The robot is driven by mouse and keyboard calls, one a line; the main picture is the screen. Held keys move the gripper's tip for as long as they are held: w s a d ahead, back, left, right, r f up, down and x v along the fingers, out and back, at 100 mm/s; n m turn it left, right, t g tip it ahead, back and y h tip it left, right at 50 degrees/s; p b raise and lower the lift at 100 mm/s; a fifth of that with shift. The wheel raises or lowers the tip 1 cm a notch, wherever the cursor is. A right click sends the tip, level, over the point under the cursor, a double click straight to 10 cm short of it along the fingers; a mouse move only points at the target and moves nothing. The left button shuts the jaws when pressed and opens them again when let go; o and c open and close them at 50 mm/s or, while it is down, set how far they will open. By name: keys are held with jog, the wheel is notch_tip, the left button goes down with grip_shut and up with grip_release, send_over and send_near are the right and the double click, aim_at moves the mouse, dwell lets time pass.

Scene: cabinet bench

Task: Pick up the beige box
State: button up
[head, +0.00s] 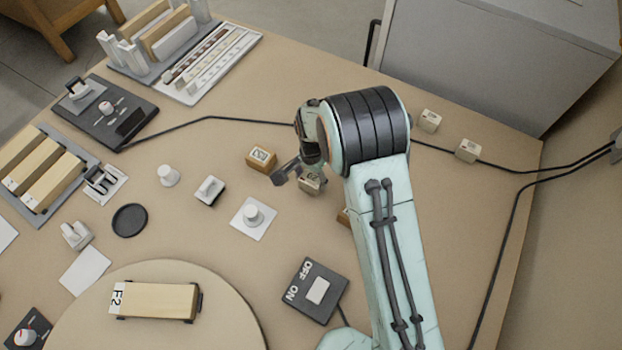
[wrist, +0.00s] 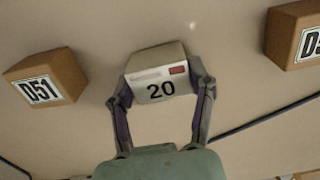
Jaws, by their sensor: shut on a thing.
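The beige box (wrist: 156,78) shows in the wrist view with "20" and a small red patch on its label face. My gripper (wrist: 160,82) has one finger on each side of it and is shut on it. In the head view the box (head: 310,183) is at my gripper (head: 298,178), partly covered by the fingers and my arm. Whether the box touches the table is not clear.
Brown D51 box (wrist: 42,82) is at left in the wrist view; another brown box (wrist: 294,36) is at right. In the head view a brown box (head: 261,158) stands close left of my gripper. Two beige boxes (head: 429,120) (head: 468,150) stand right of my arm, near a black cable (head: 440,150).

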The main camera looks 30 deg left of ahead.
jog(key=s+d+r, duration=1)
jog(key=r, duration=0.2)
jog(key=w+d, duration=0.9)
jog(key=d, duration=0.3)
jog(key=w+a+f, duration=0.1)
jog(key=w+f, duration=0.2)
jog(key=w, duration=0.1)
jog(key=w+a+f, duration=0.1)
jog(key=w+f, duration=0.1)
jog(key=w, duration=0.2)
jog(key=w+a+f, duration=0.1)
jog(key=w+f, duration=0.2)
jog(key=w, duration=0.1)
jog(key=shift+w+a+f, duration=0.15)
jog(key=shift+a+f, duration=0.2)
jog(key=shift+a, duration=0.05)
jog(key=shift+w+f, duration=0.2)
jog(key=shift+f, duration=0.1)
jog(key=shift+w+a+f, duration=0.1)
jog(key=shift+w+f, duration=0.05)
jog(key=shift+f, duration=1.5)
